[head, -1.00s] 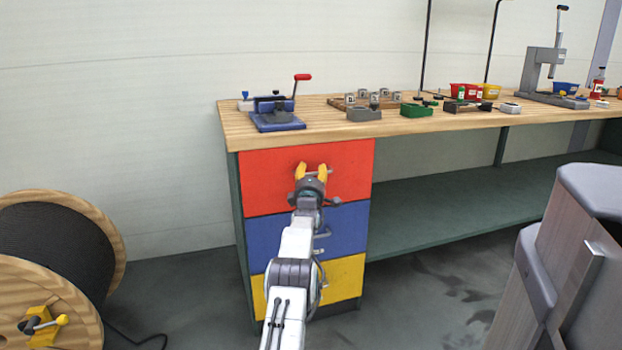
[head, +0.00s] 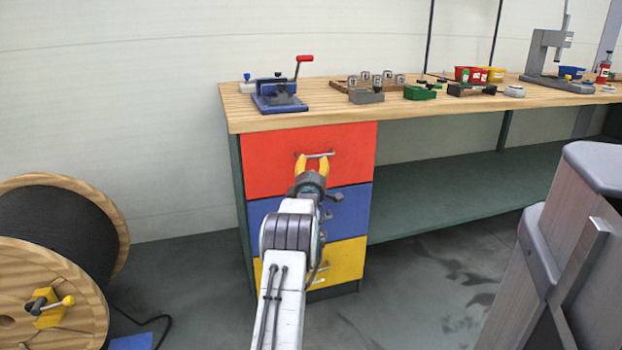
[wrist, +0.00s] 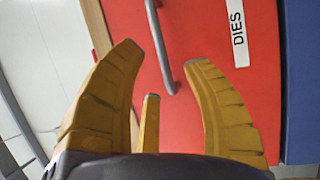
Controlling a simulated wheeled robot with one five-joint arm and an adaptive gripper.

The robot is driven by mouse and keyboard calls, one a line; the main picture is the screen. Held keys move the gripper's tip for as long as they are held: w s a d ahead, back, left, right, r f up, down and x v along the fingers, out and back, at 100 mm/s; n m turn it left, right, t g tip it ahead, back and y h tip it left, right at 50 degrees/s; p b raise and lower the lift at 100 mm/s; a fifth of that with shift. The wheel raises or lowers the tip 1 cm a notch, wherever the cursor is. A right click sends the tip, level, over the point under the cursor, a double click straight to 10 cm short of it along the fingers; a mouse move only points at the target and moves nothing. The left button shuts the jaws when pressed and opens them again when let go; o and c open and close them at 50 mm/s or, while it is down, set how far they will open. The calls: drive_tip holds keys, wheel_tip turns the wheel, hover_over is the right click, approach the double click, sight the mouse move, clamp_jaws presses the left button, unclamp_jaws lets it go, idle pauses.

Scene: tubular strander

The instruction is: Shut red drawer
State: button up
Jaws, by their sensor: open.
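The red drawer (head: 350,160) is the top one of three in the bench's left end. Its front looks about flush with the drawers below; I cannot tell if a small gap is left. Its metal handle (head: 318,154) lies at my gripper's fingertips. My gripper (head: 311,164) is open, with yellow fingers pointing at the drawer front. In the wrist view the red front (wrist: 215,110) carries a "DIES" label (wrist: 237,30). The handle (wrist: 158,48) shows between the spread fingertips of my gripper (wrist: 163,55), not gripped. Contact cannot be told.
The blue drawer (head: 352,212) and yellow drawer (head: 346,262) sit below. The wooden benchtop (head: 330,108) holds a blue press (head: 278,98) and several small parts. A cable reel (head: 55,245) stands at left. A grey cabinet-like body (head: 560,270) is at right.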

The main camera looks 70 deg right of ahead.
drive_tip(key=shift+v, duration=3)
drive_tip(key=w+a+r+t+y+p, duration=0.25)
drive_tip(key=w+a+r+p, duration=0.45)
drive_tip(key=w, duration=0.4)
drive_tip(key=w+a+r+t+y+p, duration=0.1)
drive_tip(key=w+a+r+y+p, duration=0.3)
drive_tip(key=a, duration=0.5)
drive_tip(key=w+a+r+y+p, duration=0.2)
drive_tip(key=w+a+r+p, duration=0.3)
drive_tip(key=a, duration=0.4)
drive_tip(key=w+a+r+t+y+p, duration=0.1)
drive_tip(key=w+a+r+y+p, duration=0.3)
drive_tip(key=a, duration=0.5)
drive_tip(key=s+a+r+m+g+y+p, duration=0.1)
drive_tip(key=s+a+r+y+p, duration=0.2)
drive_tip(key=a, duration=0.7)
drive_tip(key=s+a+r+g+y+p, duration=0.1)
drive_tip(key=s+a+r+p, duration=0.1)
drive_tip(key=a+r+p, duration=0.6)
drive_tip(key=s+a+r+m+g+y+p, duration=0.1)
drive_tip(key=s+a+g+y+p, duration=0.2)
drive_tip(key=s+a+p, duration=0.4)
drive_tip(key=s+a, duration=0.9)
drive_tip(key=s, duration=0.2)
drive_tip(key=shift+r+g+p, duration=0.3)
drive_tip(key=shift+g, duration=0.05)
